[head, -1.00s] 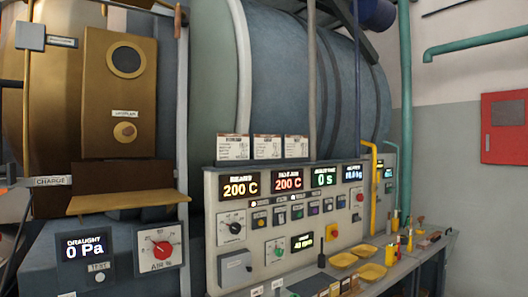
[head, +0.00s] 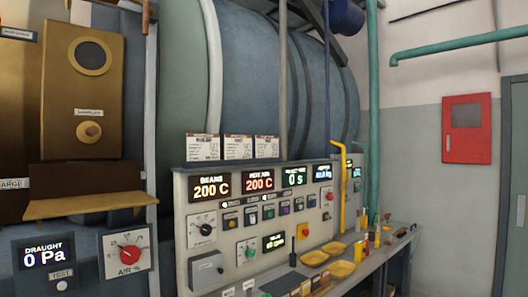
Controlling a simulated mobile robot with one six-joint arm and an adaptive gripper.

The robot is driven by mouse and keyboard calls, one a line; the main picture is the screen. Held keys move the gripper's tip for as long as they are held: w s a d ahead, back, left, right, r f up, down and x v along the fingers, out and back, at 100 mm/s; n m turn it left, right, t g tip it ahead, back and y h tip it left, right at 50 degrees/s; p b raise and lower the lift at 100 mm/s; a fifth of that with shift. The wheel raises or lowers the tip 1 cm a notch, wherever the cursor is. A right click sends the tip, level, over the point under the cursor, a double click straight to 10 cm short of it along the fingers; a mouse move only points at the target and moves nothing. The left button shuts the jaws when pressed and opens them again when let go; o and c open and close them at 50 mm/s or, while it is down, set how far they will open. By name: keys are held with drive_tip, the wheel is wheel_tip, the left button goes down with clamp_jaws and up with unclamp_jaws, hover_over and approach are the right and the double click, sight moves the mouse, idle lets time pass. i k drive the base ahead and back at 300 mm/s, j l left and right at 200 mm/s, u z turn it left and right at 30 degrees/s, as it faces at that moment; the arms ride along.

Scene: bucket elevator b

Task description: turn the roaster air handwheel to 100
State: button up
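The roaster air handwheel is a red knob (head: 130,253) on a pale square plate labelled AIR % (head: 127,270), low at the left in the head view. A scale with marks arcs around the knob; the numbers are too small to read. The draught display (head: 43,253) to its left reads 0 Pa, with a TEST button (head: 62,285) below it. My gripper is not in view.
A control panel (head: 180,215) with displays and knobs stands right of the air plate. Its bench holds yellow trays (head: 314,258) and small tools. A tan shelf (head: 90,205) juts out above the air plate. A red wall box (head: 467,129) hangs at the right.

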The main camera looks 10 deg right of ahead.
sight(130, 255)
drive_tip(key=i+j, duration=0.35)
drive_tip(key=j, duration=0.15)
drive_tip(key=i+j+z, duration=0.1)
drive_tip(key=i+j, duration=0.6)
drive_tip(key=j, duration=0.3)
